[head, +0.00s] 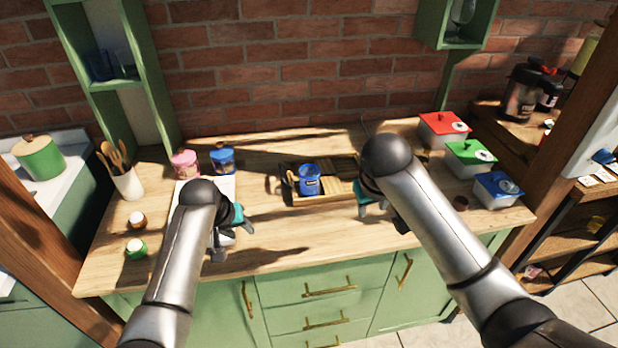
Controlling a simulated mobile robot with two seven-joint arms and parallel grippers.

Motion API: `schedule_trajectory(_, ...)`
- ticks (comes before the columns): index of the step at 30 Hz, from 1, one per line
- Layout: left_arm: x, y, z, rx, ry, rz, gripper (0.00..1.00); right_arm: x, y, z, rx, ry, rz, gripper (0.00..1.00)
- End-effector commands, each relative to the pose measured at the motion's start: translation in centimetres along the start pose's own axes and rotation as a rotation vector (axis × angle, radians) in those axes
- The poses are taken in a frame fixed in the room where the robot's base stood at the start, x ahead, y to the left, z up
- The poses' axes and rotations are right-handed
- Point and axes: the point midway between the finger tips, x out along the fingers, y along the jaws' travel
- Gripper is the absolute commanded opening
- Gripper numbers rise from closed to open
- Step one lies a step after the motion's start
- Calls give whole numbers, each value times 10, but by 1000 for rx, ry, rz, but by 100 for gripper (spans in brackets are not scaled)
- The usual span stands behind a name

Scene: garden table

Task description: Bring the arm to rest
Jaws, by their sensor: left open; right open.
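My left arm reaches in from the lower left, and its gripper (232,232) is over the left part of the wooden counter, in front of a white board. My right arm reaches in from the lower right, and its gripper (385,215) is over the counter to the right of a wooden tray. Both grippers are open, and I see nothing held in either. My own arm links partly hide both grippers. A blue jar (310,181) stands in the wooden tray (322,199), between the two grippers and apart from both.
Pink (185,164) and blue (223,160) jars stand behind the white board (184,190). Red (444,128), green (470,158) and blue (497,190) lidded boxes line the right side. A utensil cup (128,184) and small jars stand left. The front middle of the counter (310,240) is clear.

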Motion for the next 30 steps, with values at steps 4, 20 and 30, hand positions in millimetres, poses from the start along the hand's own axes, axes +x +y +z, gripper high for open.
schedule_trajectory(4,0,0,0,0,0,0,43,-9,1,0,0,0,0,43)
schedule_trajectory(20,0,-1,2,2,-1,-1,43,-9,-1,2,-2,-1,-3,43)
schedule_trajectory(30,-9,-28,86,89,-28,-41,43,8,-46,83,-34,-17,-118,43)
